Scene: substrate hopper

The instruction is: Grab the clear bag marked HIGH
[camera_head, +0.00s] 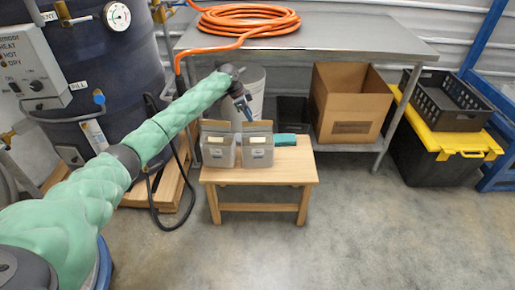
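Two greyish bags with brown upper parts and small pale labels stand side by side on a low wooden stool (296,168). These are the left bag (217,154) and the right bag (257,155). The label print is too small to read, so I cannot tell which is marked HIGH. My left gripper (246,112) points down at the top of the bags, near the gap between them and toward the right one. I cannot tell whether it touches a bag or whether its fingers are open. My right gripper is not in view.
A teal item (285,140) lies on the stool right of the bags. Behind stands a metal table (330,40) with a coiled orange hose (245,20). A cardboard box (348,105) sits on its lower shelf. A dark tank (85,75) is at left. The floor in front is clear.

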